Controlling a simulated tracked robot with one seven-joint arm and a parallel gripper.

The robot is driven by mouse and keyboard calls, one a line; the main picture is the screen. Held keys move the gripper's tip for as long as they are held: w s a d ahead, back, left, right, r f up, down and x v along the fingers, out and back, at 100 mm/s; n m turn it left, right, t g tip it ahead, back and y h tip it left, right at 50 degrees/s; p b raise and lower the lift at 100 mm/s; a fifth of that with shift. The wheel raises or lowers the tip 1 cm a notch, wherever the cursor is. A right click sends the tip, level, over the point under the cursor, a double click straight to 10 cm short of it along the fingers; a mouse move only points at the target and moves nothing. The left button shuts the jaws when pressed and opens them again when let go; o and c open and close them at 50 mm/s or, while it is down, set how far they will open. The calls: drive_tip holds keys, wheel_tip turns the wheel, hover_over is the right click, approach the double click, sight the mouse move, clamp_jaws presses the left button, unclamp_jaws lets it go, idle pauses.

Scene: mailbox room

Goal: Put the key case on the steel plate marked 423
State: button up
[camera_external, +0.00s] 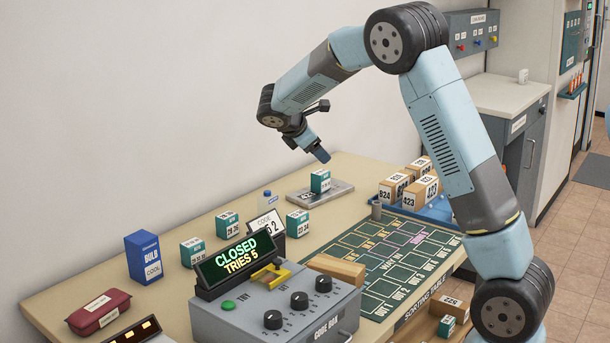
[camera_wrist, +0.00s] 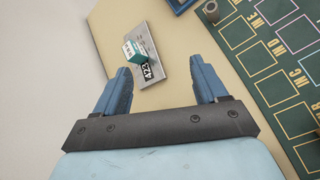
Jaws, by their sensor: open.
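A dark red case (camera_external: 98,312) with a pale label lies at the front left of the sorting table; it looks like the key case, but its label is too small to read. The steel plate (camera_external: 343,187) lies at the back of the table and bears a small teal and white box (camera_external: 320,181). In the wrist view the plate (camera_wrist: 158,45) shows the mark 423 beside the box (camera_wrist: 133,48). My gripper (camera_external: 321,154) is open and empty, above the plate and box. Its two blue fingers (camera_wrist: 160,68) are spread wide in the wrist view.
A grey code box (camera_external: 275,310) with a display reading CLOSED, TRIES 5 stands at the front. A green grid mat (camera_external: 385,265) and numbered brown boxes (camera_external: 420,190) are at right.

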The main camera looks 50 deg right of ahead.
drive_tip(key=s+a+r+m+t+y, duration=0.1)
drive_tip(key=s+a+r+m+y, duration=0.1)
drive_tip(key=s+a+r, duration=0.4)
drive_tip(key=s+a+r+m+t+y, duration=0.1)
drive_tip(key=s+a+m+y, duration=0.2)
drive_tip(key=s, duration=0.6)
drive_tip(key=s+a+r+m+t+y, duration=0.1)
drive_tip(key=s+a+r+m, duration=0.1)
drive_tip(key=s+a+r, duration=0.4)
drive_tip(key=s+a+f+m+t+y, duration=0.1)
drive_tip(key=s+a+m, duration=0.1)
drive_tip(key=s+a, duration=0.3)
drive_tip(key=s+a+f+m+t+y, duration=0.1)
drive_tip(key=s+a, duration=0.4)
drive_tip(key=s, duration=0.9)
drive_tip(key=shift+s+f+m+y, duration=0.3)
drive_tip(key=shift+f+m+y, duration=0.45)
drive_tip(key=shift+m, duration=0.35)
